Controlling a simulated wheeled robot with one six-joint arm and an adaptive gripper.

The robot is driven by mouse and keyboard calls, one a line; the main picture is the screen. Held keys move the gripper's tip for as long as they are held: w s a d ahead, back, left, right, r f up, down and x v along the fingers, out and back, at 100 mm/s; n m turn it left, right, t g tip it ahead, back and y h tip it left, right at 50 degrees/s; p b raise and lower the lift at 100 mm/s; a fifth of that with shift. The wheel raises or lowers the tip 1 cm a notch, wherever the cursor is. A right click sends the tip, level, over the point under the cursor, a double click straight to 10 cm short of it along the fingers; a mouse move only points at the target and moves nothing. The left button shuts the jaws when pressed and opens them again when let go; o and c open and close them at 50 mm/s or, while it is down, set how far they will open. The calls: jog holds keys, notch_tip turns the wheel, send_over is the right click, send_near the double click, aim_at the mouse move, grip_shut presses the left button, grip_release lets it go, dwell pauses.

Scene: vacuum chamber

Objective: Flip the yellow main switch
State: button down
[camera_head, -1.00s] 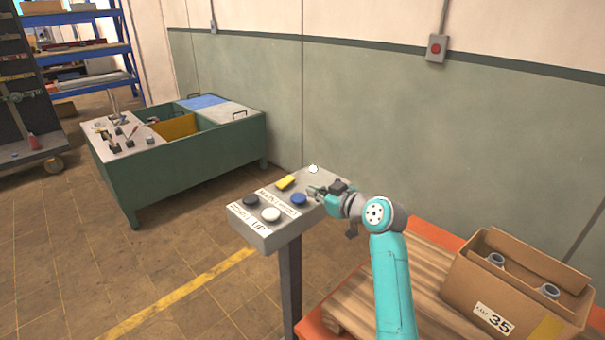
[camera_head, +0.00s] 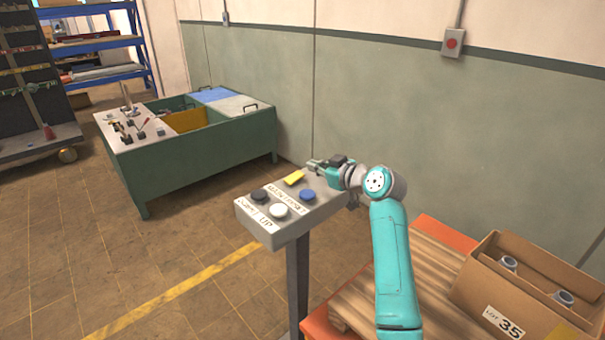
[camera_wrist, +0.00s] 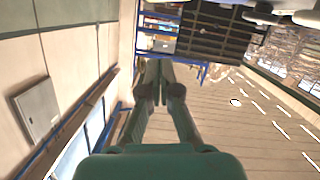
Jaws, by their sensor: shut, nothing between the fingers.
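The yellow main switch (camera_head: 294,178) sits at the back of the grey control box (camera_head: 290,232), which stands on a post. It is a flat yellow lever on the box's sloped top. My gripper (camera_head: 311,163) is just beyond the switch and to its right, over the back edge of the box. Its fingers are shut with nothing between them. The fingertips also show shut in the wrist view (camera_wrist: 160,66), pointing away from the box. I cannot tell whether they touch the switch.
Black (camera_head: 259,195), white (camera_head: 279,210) and blue (camera_head: 308,195) buttons share the box top. A wooden pallet (camera_head: 350,312) with a cardboard box (camera_head: 500,292) stands at the right. A green workbench (camera_head: 205,160) is behind left. Floor at the left is clear.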

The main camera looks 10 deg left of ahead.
send_over(303, 184)
jog(key=s, duration=0.1)
jog(key=shift+s+a+f, duration=0.1)
jog(key=shift+a+f, duration=0.05)
jog(key=shift+f, duration=0.55)
jog(key=f, duration=0.3)
jog(key=shift+w, duration=0.4)
jog(key=shift+f, duration=0.55)
jog(key=shift+w+f+m, duration=0.15)
jog(key=shift+f+m, duration=0.25)
jog(key=r, duration=0.4)
jog(key=shift+w+d+r, duration=0.2)
jog(key=shift+w+d, duration=0.15)
jog(key=shift+d, duration=0.05)
jog(key=v, duration=0.8)
jog(key=shift+w+d, duration=0.1)
jog(key=shift+d, duration=0.5)
jog(key=shift+s+d+r, duration=0.1)
jog(key=shift+s+d, duration=0.25)
jog(key=shift+d, duration=0.15)
